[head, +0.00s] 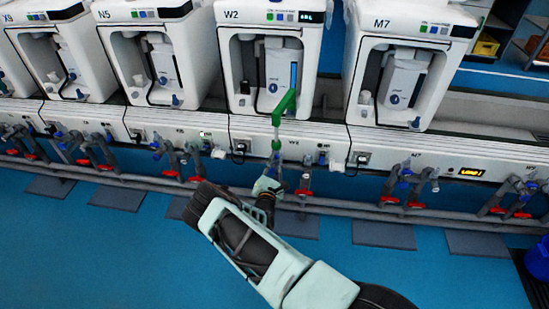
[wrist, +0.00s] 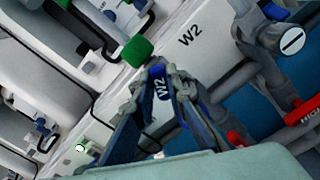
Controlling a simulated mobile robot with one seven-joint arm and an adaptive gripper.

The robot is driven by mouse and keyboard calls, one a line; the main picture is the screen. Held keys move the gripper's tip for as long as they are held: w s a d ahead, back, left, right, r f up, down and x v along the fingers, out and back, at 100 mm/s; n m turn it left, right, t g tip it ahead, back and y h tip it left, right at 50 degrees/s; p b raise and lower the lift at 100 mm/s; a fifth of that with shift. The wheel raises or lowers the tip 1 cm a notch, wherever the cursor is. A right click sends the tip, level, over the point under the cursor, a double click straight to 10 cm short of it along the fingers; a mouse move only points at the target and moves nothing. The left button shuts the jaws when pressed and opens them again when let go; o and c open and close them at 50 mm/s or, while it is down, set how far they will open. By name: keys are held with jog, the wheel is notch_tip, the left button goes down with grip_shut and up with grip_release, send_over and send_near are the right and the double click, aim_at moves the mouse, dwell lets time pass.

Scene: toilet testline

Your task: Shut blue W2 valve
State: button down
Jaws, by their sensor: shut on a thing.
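The W2 machine (head: 267,60) stands in a row of white machines, with a W2 label on the panel below it. In the wrist view the blue valve piece marked W2 (wrist: 158,82) sits between the two fingers of my gripper (wrist: 158,92), which are shut on it. In the head view my gripper (head: 273,172) is at the pipes under the W2 machine, and the valve is mostly hidden there. A green hose piece (head: 283,108) rises just above my gripper; its green end (wrist: 136,51) also shows in the wrist view.
Red valve handles (head: 303,192) sit close to the right of my gripper; one (wrist: 238,138) shows in the wrist view. Another grey valve with a round cap (wrist: 291,41) is beside it. Grey pipes run along the row. The blue floor (head: 90,255) in front is open.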

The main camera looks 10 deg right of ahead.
jog(key=m+p, duration=0.2)
jog(key=m, duration=0.3)
jog(key=shift+s+d+m, duration=0.1)
jog(key=shift+m, duration=0.2)
jog(key=m+p, duration=0.1)
jog(key=m, duration=0.2)
jog(key=m+p, duration=0.1)
jog(key=m, duration=0.1)
jog(key=shift+f+m, duration=0.2)
jog(key=shift+m, duration=0.2)
jog(key=c, duration=1.9)
grip_release()
jog(key=shift+c, duration=0.2)
